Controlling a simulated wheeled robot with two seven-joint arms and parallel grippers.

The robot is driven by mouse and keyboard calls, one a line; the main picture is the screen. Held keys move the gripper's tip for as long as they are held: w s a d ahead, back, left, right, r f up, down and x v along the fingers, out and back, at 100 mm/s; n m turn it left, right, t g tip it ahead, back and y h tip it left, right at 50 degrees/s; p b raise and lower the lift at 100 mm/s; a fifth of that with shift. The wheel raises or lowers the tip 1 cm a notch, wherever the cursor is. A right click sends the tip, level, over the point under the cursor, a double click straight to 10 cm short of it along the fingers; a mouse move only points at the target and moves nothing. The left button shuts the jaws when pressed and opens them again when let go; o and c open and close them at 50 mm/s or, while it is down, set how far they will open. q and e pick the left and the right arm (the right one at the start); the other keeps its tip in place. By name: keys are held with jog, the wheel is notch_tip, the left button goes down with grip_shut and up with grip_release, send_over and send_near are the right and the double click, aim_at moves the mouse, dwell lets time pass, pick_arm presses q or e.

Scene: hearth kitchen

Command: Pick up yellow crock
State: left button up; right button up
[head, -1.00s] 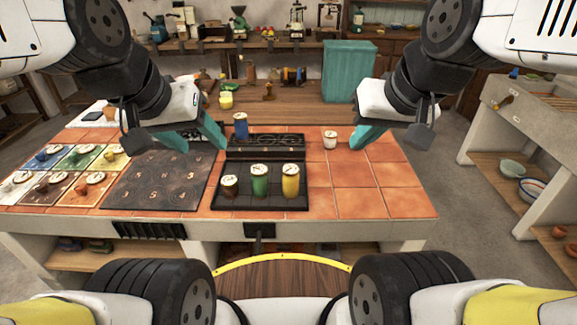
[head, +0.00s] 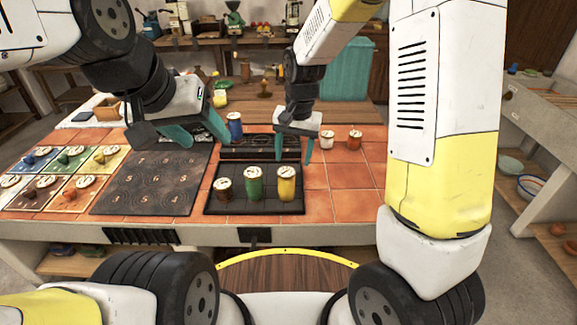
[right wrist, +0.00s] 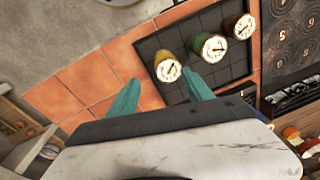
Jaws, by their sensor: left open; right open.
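The yellow crock (head: 286,185) stands upright on a dark tray (head: 225,206), at the right end of a row with a green crock (head: 254,184) and a brown crock (head: 224,190). In the right wrist view the yellow crock (right wrist: 168,68) shows its pale lid just beyond and between my fingertips. My right gripper (head: 292,153) is open and empty, behind and above the yellow crock in the head view, apart from it. My left gripper (head: 206,142) is open and empty above the numbered dark board, left of the crocks.
A blue crock (head: 234,126) stands behind the tray. A white crock (head: 326,140) and a terracotta crock (head: 354,140) stand right of my right gripper. The numbered board (head: 150,182) and coloured cards (head: 70,160) fill the left. The tiles (head: 345,205) at the front right are bare.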

aim_at(285, 171)
jog(key=shift+g+h, duration=0.4)
jog(key=f, duration=0.2)
jog(key=w+a+f, duration=0.1)
jog(key=f, duration=0.1)
jog(key=w+a+f, duration=0.1)
jog(key=f, duration=0.2)
jog(key=shift+a, duration=0.1)
notch_tip(285, 171, down, 8)
jog(key=shift+w+r, duration=0.1)
jog(key=shift+r, duration=0.05)
jog(key=shift+c, duration=0.2)
grip_shut()
